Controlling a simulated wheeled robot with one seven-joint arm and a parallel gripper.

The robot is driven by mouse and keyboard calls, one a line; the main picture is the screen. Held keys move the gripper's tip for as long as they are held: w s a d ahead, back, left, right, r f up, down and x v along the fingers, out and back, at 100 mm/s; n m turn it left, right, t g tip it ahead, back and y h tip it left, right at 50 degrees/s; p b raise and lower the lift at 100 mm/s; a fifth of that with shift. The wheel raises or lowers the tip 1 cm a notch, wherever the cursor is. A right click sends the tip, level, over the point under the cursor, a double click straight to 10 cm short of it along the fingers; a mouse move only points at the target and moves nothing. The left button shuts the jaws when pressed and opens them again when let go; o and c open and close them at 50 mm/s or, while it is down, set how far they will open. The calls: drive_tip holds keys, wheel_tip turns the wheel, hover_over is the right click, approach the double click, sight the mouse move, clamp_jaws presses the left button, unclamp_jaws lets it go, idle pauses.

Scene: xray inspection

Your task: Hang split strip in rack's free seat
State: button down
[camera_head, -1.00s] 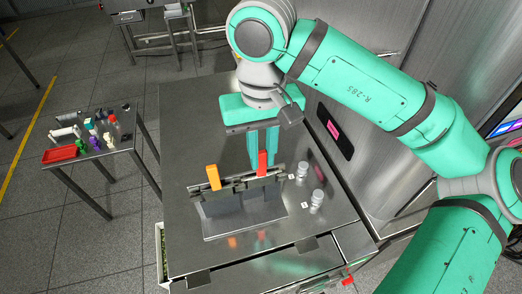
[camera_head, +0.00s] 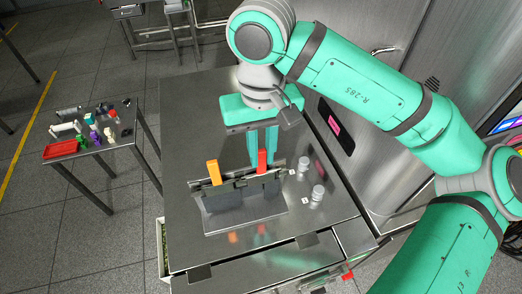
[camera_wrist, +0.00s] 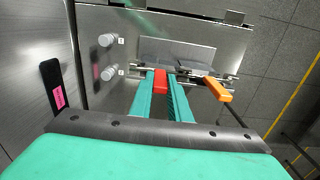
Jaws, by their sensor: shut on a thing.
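The rack (camera_head: 245,206) stands on the steel table, with clips along its top rail. A red strip (camera_head: 262,158) stands upright at the rail's right part in the head view. My gripper (camera_wrist: 160,98) is shut on the red strip (camera_wrist: 160,78), with one teal finger on each side of it in the wrist view. The strip's lower end is at the rail, and I cannot tell whether it is seated. An orange strip (camera_head: 213,172) stands at the rail's left part; it also shows in the wrist view (camera_wrist: 217,89), apart from my fingers. I cannot make out a split in either strip.
A steel cabinet wall with a dark panel (camera_head: 334,130) rises at the right. A side table at left holds a red tray (camera_head: 60,150) and small items.

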drive_tip(key=c, duration=1.6)
unclamp_jaws()
drive_tip(key=shift+d+r, duration=0.1)
drive_tip(key=shift+r, duration=0.25)
drive_tip(key=r, duration=1)
drive_tip(key=shift+a+r, duration=0.1)
drive_tip(key=shift+a, duration=0.1)
